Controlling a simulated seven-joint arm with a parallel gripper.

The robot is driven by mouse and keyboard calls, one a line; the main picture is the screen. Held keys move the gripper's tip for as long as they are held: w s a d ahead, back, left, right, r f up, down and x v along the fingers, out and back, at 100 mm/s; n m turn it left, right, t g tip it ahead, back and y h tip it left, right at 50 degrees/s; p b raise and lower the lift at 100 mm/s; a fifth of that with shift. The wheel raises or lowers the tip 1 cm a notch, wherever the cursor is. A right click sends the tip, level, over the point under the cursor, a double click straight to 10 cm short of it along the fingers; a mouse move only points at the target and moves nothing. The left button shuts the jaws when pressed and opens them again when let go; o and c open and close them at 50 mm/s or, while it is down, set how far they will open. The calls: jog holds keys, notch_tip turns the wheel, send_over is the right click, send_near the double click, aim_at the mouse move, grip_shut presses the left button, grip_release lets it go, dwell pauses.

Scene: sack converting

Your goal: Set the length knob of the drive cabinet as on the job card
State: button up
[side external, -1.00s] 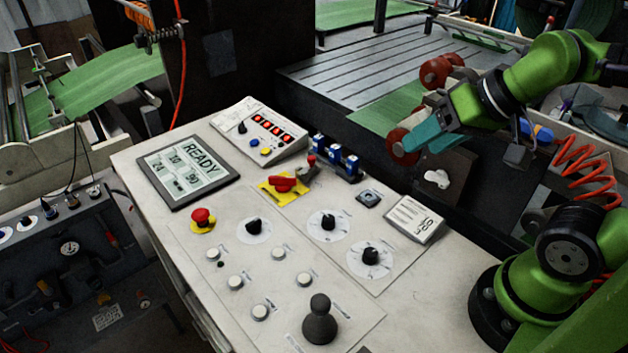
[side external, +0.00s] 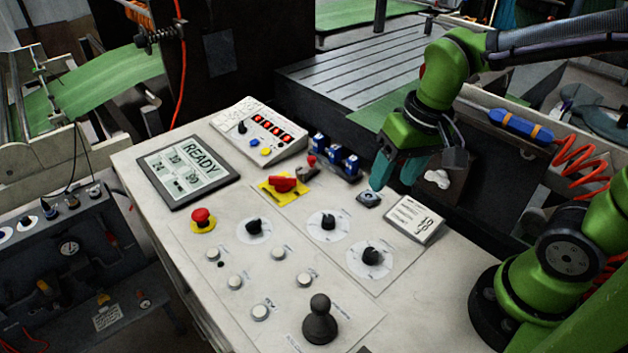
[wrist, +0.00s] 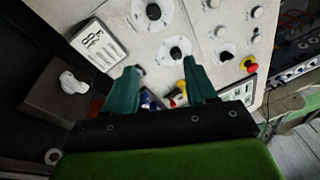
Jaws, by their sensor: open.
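The cabinet's sloping white panel (side external: 300,320) carries three black pointer knobs on round white dials: a left knob (side external: 254,227), a middle knob (side external: 328,222) and a right knob (side external: 372,256). Their labels are too small to read, so I cannot tell which is length. My gripper (side external: 392,184) is open and empty, fingers down, above the panel's back edge near the card. In the wrist view, the middle knob (wrist: 176,53) shows between the fingertips; the card (wrist: 97,42) is left.
A READY display (side external: 188,170), a red switch on yellow (side external: 283,184), a red mushroom button (side external: 202,219) and a dark joystick (side external: 320,320) are on the panel. Blue blocks (side external: 336,155) stand at its back edge, left of my gripper. The space above the dials is clear.

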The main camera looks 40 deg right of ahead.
aim_at(371, 252)
jog(key=f, duration=0.6)
jog(key=a+f+m+g, duration=0.1)
jog(key=f, duration=0.5)
jog(key=a+f+g, duration=0.1)
jog(key=f, duration=0.5)
jog(key=shift+w+a+m+h, duration=0.15)
jog(key=shift+a+m+h, duration=0.05)
jog(key=shift+m+h, duration=0.1)
grip_shut()
